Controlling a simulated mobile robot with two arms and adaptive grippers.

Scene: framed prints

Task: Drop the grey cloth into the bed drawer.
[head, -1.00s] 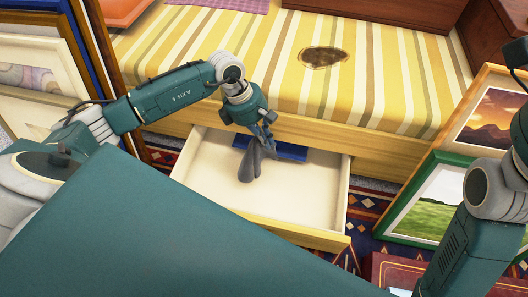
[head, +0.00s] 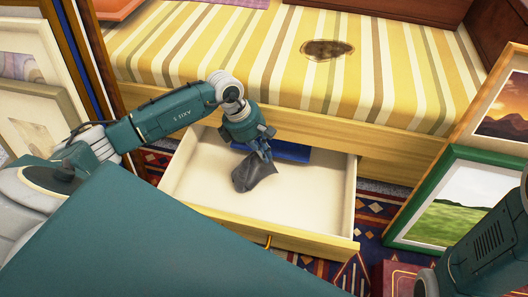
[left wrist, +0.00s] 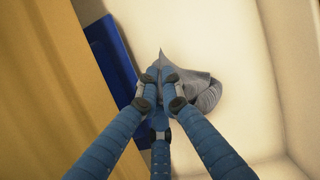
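The bed drawer (head: 315,205) is pulled open under the bed, with a pale interior. My left gripper (head: 265,155) is inside the drawer area, pointing down. Its fingers (left wrist: 162,78) are closed together on a corner of the grey cloth. The cloth (head: 254,173) hangs bunched below the fingertips and seems to rest on the drawer floor; it also shows crumpled in the left wrist view (left wrist: 200,88). Part of the cloth is hidden behind the fingers. My right arm shows at the lower right, but its gripper is out of view.
A blue flat object (head: 291,151) lies at the back of the drawer, beside the gripper. Framed prints stand at left (head: 40,110) and right (head: 460,200). The drawer's right half is clear.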

